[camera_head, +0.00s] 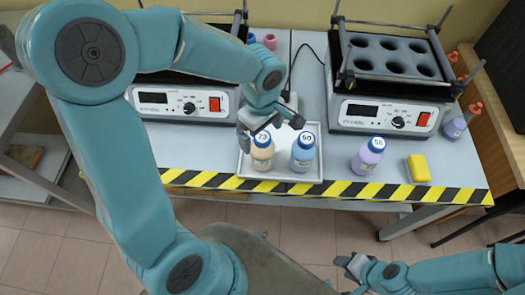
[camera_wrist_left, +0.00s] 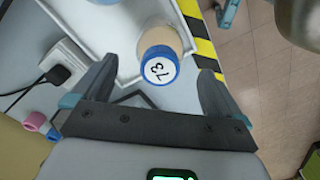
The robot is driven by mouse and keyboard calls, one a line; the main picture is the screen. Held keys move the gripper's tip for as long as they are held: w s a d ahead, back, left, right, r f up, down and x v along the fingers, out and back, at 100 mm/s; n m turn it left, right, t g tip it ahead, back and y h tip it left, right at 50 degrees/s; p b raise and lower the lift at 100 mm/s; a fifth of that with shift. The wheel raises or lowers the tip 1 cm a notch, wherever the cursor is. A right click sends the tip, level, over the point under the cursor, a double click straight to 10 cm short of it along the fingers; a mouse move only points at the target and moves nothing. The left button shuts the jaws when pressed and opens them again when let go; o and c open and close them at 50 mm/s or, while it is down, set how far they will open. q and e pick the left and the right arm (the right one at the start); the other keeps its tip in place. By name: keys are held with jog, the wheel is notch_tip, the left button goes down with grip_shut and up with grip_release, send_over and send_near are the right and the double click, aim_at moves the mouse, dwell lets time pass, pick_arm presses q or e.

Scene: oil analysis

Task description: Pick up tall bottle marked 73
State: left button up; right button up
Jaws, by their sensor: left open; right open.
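The bottle marked 73 (camera_head: 262,152) has a blue cap with a white label and a tan body. It stands upright in a white tray (camera_head: 310,184) near the table's front edge. In the left wrist view the 73 bottle (camera_wrist_left: 160,65) shows ahead of the jaws, nearer the right finger. My left gripper (camera_head: 270,125) is open just above and behind the bottle's cap in the head view; its jaws also show open and empty in the left wrist view (camera_wrist_left: 155,90). My right gripper (camera_head: 355,265) is open and empty, low in front of the table.
A bottle marked 60 (camera_head: 303,153) stands in the tray, right of 73. Two heater units stand behind, the right one (camera_head: 385,115) with round wells. A black plug and cable (camera_wrist_left: 50,75) lie left.

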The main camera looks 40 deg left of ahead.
aim_at(262, 152)
pick_arm(q)
notch_tip(262, 152, down, 5)
jog(key=shift+d+r, duration=0.1)
jog(key=shift+d, duration=0.05)
jog(key=c, duration=1.7)
jog(key=shift+c, duration=0.7)
jog(key=shift+r, duration=0.15)
